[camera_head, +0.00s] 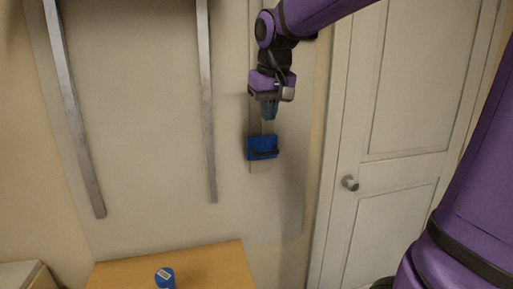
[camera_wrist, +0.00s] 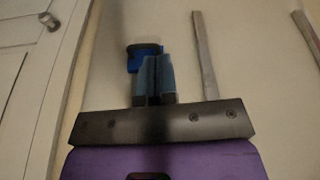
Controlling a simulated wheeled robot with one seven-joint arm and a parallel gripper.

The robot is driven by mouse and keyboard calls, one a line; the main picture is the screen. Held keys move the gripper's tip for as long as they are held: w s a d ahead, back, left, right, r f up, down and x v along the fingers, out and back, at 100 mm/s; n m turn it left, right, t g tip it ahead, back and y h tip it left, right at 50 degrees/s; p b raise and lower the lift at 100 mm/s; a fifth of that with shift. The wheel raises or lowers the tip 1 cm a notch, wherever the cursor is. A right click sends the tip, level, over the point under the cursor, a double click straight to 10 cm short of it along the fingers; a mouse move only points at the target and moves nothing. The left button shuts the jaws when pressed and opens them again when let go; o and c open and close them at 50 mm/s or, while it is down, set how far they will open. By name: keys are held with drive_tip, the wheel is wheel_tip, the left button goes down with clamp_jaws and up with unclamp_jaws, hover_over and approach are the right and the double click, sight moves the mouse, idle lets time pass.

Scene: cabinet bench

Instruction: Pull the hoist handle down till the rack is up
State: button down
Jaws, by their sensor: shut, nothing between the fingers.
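The blue hoist handle (camera_head: 262,148) sits on a narrow vertical track on the wall, with a dark bar across its front. My gripper (camera_head: 269,116) points down just above the handle, its fingers shut and empty. In the wrist view, the shut fingers (camera_wrist: 153,60) overlap the lower right of the blue handle (camera_wrist: 133,52), hiding part of it. I cannot tell whether the fingertips touch the handle. The rack itself is not clearly in view; two grey vertical rails (camera_head: 207,110) run up the wall to the left.
A white door (camera_head: 400,140) with a round knob (camera_head: 350,183) stands to the right of the handle. A wooden table (camera_head: 205,268) is below, with a blue can (camera_head: 165,278) on it. The wall between the rails and the handle is clear.

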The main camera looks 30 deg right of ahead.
drive_tip(key=m+g+h, duration=0.1)
drive_tip(key=h, duration=0.1)
approach(257, 147)
drive_tip(key=s+a+r, duration=0.4)
drive_tip(key=r, duration=0.2)
drive_tip(key=x, duration=0.9)
drive_tip(key=s+x, duration=0.1)
drive_tip(key=x, duration=0.4)
drive_tip(key=shift+d, duration=0.15)
